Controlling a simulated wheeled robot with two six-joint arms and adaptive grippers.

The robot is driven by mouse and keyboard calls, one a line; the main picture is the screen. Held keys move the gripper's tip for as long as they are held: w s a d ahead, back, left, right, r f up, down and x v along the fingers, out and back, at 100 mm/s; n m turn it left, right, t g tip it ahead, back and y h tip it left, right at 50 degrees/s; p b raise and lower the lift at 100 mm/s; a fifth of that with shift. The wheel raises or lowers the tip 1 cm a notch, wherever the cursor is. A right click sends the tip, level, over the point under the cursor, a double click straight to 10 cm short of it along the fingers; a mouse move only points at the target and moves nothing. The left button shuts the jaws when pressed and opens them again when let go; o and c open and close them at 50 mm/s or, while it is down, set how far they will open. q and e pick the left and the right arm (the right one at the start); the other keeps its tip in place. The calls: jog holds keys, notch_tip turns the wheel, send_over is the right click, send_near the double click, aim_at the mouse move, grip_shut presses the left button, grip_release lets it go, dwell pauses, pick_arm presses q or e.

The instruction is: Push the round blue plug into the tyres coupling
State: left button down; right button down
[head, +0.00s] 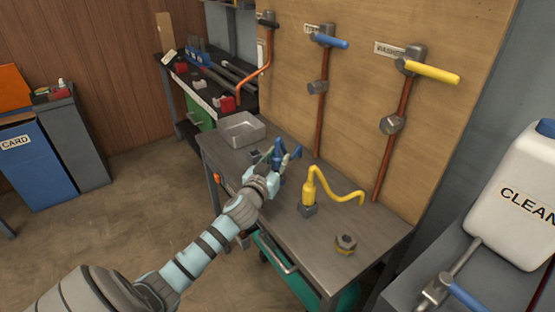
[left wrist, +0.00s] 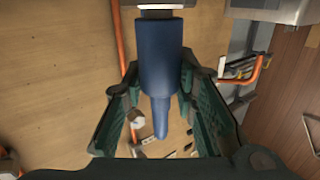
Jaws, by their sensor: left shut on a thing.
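The round blue plug (left wrist: 160,60) is between the fingers of my left gripper (left wrist: 160,110) in the left wrist view, with its thicker part at the top and a narrower end below. In the head view my left gripper (head: 274,165) is shut on the plug (head: 277,148) over the bench, beside a small grey block. I cannot tell whether the plug still touches that block. The tyres pipe has a blue lever (head: 330,40) at its top and a grey coupling (head: 317,87) lower down, apart from the plug. My right gripper is not in view.
A yellow plug with a curled hose (head: 311,188) stands in a block right of my gripper. The bench (head: 365,222) also holds a grey tray (head: 241,130) and a brass nut (head: 346,243). The washer pipe has a yellow lever (head: 432,71) and coupling (head: 391,124).

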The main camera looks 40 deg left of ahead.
pick_arm(q)
jog(key=shift+f, duration=0.2)
jog(key=c, duration=1.2)
grip_release()
jog(key=v, duration=1.2)
